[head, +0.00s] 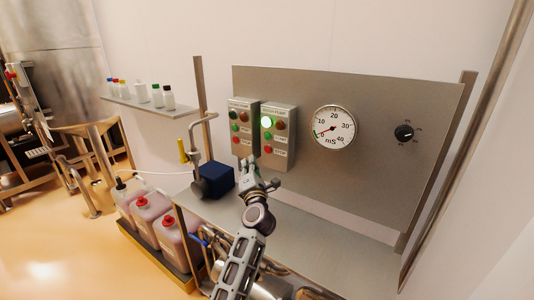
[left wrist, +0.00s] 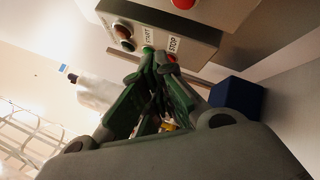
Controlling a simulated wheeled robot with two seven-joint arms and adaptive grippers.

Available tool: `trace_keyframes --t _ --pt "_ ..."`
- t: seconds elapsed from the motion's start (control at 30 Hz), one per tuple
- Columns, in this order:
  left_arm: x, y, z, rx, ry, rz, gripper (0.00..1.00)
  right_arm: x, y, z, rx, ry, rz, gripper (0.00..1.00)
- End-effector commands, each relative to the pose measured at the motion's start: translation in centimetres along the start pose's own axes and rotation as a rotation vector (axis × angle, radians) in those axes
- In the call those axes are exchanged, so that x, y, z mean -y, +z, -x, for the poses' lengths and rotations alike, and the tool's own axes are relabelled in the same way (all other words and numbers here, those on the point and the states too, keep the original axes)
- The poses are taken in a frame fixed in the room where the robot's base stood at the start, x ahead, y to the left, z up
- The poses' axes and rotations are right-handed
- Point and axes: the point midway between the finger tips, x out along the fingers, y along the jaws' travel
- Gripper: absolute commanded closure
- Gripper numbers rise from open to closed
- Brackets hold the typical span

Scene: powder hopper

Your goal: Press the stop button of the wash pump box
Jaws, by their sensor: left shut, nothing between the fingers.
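Two grey button boxes are mounted on the steel panel, a left one (head: 243,106) and a right one (head: 286,114). Their titles are too small to read, so I cannot tell which is the wash pump box. My left gripper (head: 247,163) is shut and empty, just below the left box. In the left wrist view the shut fingertips (left wrist: 160,56) are close to a green START button (left wrist: 147,50) and a red STOP button (left wrist: 171,58); contact is unclear.
A dark blue block (head: 216,180) and a bent metal pipe stand left of my gripper. A round gauge (head: 334,126) and a black knob (head: 404,132) are on the panel. Red-capped canisters (head: 150,215) stand lower left. The steel shelf right of my gripper is clear.

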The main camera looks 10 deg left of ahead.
Motion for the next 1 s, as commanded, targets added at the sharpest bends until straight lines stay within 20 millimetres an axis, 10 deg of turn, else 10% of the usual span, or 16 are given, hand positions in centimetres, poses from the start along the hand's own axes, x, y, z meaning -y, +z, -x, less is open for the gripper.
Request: trace_keyframes --t 1.0 --pt "3.1 3.1 -4.3 -0.001 0.0 0.0 1.0 -2.5 -0.7 -2.8 -0.012 0.027 0.004 0.59"
